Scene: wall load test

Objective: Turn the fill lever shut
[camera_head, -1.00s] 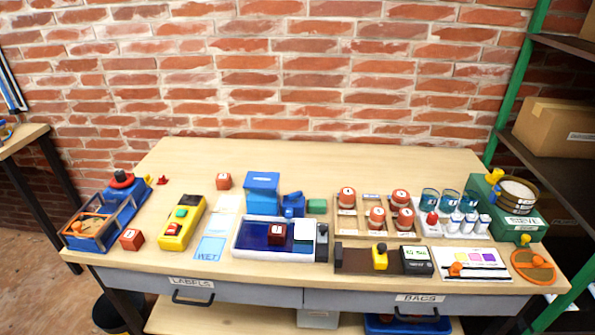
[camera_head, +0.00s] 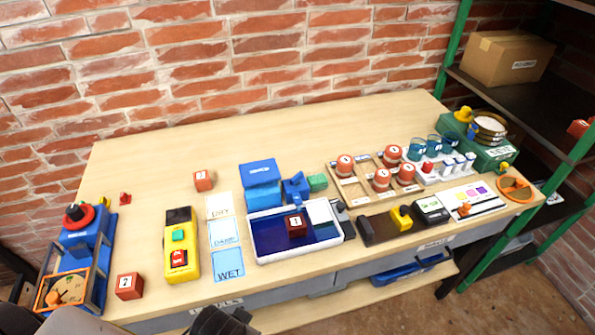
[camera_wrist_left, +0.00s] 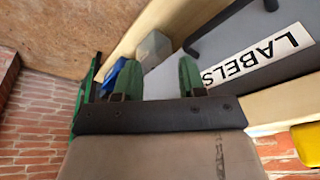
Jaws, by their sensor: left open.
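A blue tank (camera_head: 262,185) stands behind the white-rimmed tray (camera_head: 254,238) of dark blue liquid. A small blue tap with a lever-like part (camera_head: 295,188) sits at its right. It looks most like the fill lever, but I cannot read a label or tell its setting. My left gripper (camera_head: 222,322) is low at the picture's bottom, in front of the table's front edge and well short of the tap. In the left wrist view, its green fingers (camera_wrist_left: 147,78) are apart with nothing between them. My right gripper is not in view.
A red block (camera_head: 296,226) is in the tray. A yellow button box (camera_head: 181,246), cards and red blocks are at the left; racks of jars and cups are at the right. The LABELS drawer front (camera_wrist_left: 240,50) is near my left gripper. The tabletop's back is clear.

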